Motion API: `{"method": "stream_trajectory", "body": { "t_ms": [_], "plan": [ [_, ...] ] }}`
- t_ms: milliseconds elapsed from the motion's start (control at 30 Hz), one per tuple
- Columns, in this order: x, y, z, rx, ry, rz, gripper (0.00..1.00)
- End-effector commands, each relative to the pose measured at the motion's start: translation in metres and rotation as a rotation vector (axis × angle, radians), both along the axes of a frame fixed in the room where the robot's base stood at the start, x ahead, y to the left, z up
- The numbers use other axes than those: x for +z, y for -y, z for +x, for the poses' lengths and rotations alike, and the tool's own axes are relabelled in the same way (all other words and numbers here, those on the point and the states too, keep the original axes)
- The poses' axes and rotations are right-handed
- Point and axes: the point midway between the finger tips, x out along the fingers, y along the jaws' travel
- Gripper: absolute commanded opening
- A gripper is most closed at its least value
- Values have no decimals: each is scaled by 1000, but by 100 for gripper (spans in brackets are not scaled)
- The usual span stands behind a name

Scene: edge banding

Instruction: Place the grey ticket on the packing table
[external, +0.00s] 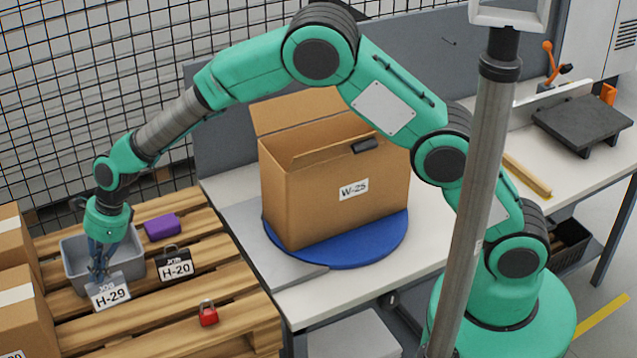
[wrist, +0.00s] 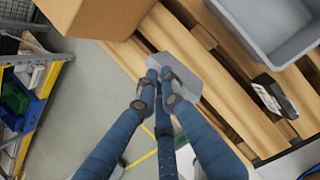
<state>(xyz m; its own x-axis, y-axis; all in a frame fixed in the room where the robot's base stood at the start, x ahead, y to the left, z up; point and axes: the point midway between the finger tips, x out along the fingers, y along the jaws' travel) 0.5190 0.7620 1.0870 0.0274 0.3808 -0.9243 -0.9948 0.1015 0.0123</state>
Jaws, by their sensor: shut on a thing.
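The grey ticket (external: 111,292), marked H-29, hangs at the tips of my gripper (external: 98,272) in front of the grey bin. In the wrist view my gripper (wrist: 162,76) has its blue fingers closed on the edge of the grey ticket (wrist: 192,75). The ticket appears over the pallet's edge boards; I cannot tell its exact height. The packing table (external: 320,302) stands to the right, with its white top partly covered by a carton and a blue turntable.
On the pallet (external: 170,325) are a grey bin (external: 75,272), a black H-20 ticket (external: 174,265), a purple block (external: 162,225) and a red padlock (external: 208,314). The W-25 carton (external: 330,195) stands on the blue turntable (external: 345,254). A grey plate (external: 262,250) lies at the table's left.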

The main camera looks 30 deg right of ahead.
Motion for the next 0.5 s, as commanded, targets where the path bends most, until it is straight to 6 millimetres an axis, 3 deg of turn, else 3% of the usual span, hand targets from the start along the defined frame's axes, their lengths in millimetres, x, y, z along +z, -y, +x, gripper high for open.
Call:
{"method": "stream_trajectory", "body": {
  "t_ms": [300, 500],
  "plan": [
    [48, -1, 1, 0, 4, 5, 0],
    [44, 25, 36, -7, 1, 1, 0]
  ]
}}
